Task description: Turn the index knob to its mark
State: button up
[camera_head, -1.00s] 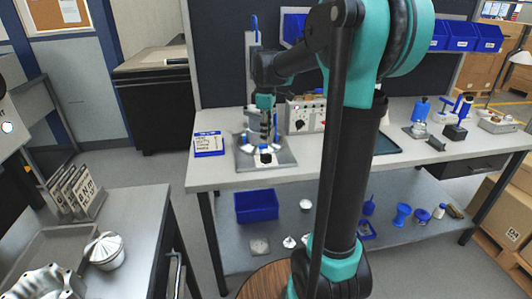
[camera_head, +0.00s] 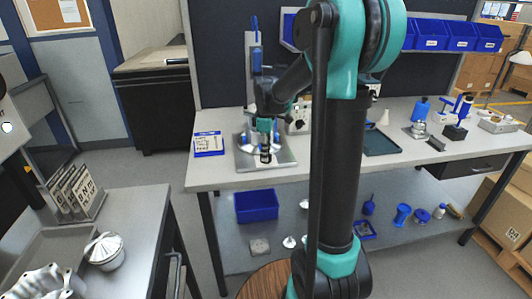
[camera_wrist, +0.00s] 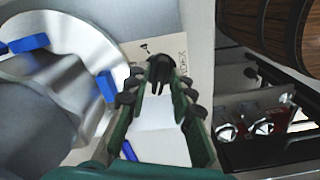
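A round silver fixture (camera_head: 247,142) with blue parts stands on a grey plate (camera_head: 283,160) on the bench. My gripper (camera_head: 265,156) points down over the plate's front part, in front of the fixture. In the wrist view, a small dark shape that looks like the index knob (camera_wrist: 160,68) sits at the ends of my gripper's fingers (camera_wrist: 161,88). Lettering that looks like INDEX (camera_wrist: 183,62) and a small dark mark (camera_wrist: 145,47) are on the pale surface beside it. The fingers narrow towards the knob; whether they press on it cannot be told. The knob's pointer is not clear.
A blue-edged sign (camera_head: 208,144) lies left of the plate. A control box (camera_head: 298,116) with knobs stands behind to the right. A dark tray (camera_head: 381,142) lies farther right. In the wrist view, the silver fixture (camera_wrist: 68,70) is close on the left.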

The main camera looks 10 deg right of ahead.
grip_shut()
jog(key=shift+m, duration=0.4)
jog(key=m, duration=0.7)
jog(key=shift+m, duration=0.3)
jog(key=m, duration=0.9)
jog(key=shift+m, duration=0.4)
